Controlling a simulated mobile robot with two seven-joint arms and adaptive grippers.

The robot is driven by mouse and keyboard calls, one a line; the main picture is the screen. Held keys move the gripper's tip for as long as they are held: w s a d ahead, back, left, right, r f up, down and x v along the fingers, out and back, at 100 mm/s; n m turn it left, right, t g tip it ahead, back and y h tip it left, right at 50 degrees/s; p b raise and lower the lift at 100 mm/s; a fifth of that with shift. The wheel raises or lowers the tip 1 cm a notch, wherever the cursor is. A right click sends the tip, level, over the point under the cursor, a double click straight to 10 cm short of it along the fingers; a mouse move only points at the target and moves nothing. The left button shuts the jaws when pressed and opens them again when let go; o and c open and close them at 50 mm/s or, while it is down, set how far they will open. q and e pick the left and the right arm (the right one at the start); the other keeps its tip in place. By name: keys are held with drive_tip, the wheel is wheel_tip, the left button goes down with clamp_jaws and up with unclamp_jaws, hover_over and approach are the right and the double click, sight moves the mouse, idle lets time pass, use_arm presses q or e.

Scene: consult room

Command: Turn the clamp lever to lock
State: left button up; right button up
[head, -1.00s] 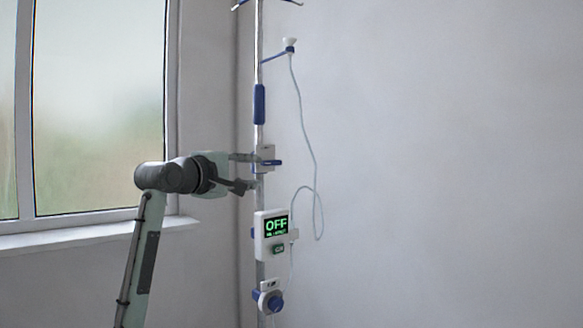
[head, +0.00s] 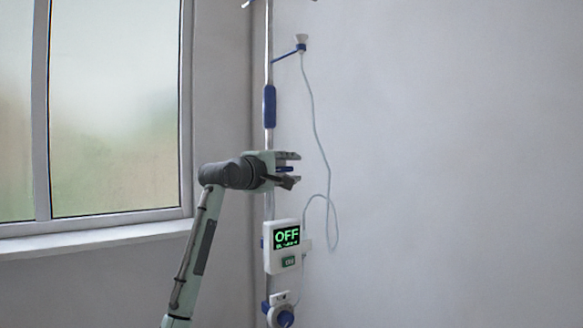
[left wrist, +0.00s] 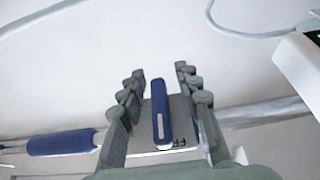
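The blue clamp lever (head: 286,169) is on the upper clamp of the upright pole. In the left wrist view the lever (left wrist: 161,115) stands between the two fingers, with a gap visible on each side. My left gripper (head: 293,170) is open around it and reaches past the pole from the left; its fingertips (left wrist: 160,72) are apart. The grey clamp body (left wrist: 145,130) lies behind the lever, with partly hidden lettering. In the head view my gripper hides most of the clamp. My right gripper is not in view.
A white pump (head: 283,262) reading OFF hangs below on the pole (head: 269,140), above a blue knob (head: 286,318). A thin tube (head: 314,125) loops on the right. A blue sleeve (head: 269,106) is above. A window (head: 115,110) is at left.

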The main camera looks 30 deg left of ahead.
use_arm(q)
drive_tip(key=shift+w, duration=0.1)
clamp_jaws()
